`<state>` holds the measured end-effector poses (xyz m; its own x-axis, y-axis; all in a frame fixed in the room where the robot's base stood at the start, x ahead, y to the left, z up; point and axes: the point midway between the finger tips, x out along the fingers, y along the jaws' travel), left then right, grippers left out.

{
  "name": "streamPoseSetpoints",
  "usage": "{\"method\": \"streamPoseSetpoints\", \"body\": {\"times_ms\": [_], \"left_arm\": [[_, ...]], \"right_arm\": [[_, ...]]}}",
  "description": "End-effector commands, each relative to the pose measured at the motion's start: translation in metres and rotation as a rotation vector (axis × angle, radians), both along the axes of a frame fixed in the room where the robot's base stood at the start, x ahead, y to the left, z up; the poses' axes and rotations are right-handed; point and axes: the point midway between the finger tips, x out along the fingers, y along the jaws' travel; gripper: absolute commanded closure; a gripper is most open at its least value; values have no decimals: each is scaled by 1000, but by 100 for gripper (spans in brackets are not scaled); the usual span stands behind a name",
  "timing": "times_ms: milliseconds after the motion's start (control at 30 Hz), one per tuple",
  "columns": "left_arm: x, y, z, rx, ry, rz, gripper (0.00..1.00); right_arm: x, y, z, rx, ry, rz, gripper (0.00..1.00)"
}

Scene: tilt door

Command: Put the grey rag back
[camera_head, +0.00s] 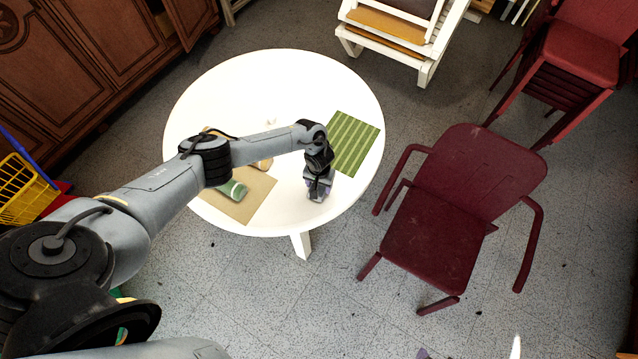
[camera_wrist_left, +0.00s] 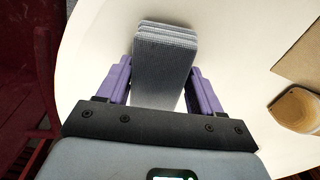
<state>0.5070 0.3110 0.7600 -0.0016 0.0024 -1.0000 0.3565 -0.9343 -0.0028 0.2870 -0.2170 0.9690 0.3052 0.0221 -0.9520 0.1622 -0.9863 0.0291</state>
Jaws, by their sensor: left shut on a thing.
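The grey rag (camera_wrist_left: 165,65) is a folded, ribbed grey cloth between the purple fingers of my left gripper (camera_wrist_left: 160,85) in the left wrist view. The gripper is shut on it, and the rag's folded end sticks out past the fingertips. In the head view my left gripper (camera_head: 320,192) points down over the front right part of the white round table (camera_head: 275,75). The gripper hides most of the rag there. I cannot tell whether the rag touches the tabletop. My right gripper is not in view.
A green striped mat (camera_head: 353,142) lies at the table's right. A brown mat (camera_head: 257,190) with a green rolled item (camera_head: 233,189) lies at the front left, near a tan cup (camera_wrist_left: 298,108). A dark red chair (camera_head: 440,235) stands right of the table. The table's back is clear.

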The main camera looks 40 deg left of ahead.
Motion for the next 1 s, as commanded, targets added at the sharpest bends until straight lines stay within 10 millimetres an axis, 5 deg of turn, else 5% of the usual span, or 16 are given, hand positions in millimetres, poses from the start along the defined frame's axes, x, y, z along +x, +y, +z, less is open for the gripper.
{"method": "streamPoseSetpoints", "body": {"times_ms": [733,767,933,1000], "left_arm": [[0,0,-8,0,1,1,65],[0,0,-8,0,0,1,31],[0,0,-7,0,0,0,5],[0,0,-7,0,0,0,5]], "right_arm": [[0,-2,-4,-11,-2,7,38],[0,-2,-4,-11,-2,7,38],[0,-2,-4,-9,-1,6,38],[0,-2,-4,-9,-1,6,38]]}}
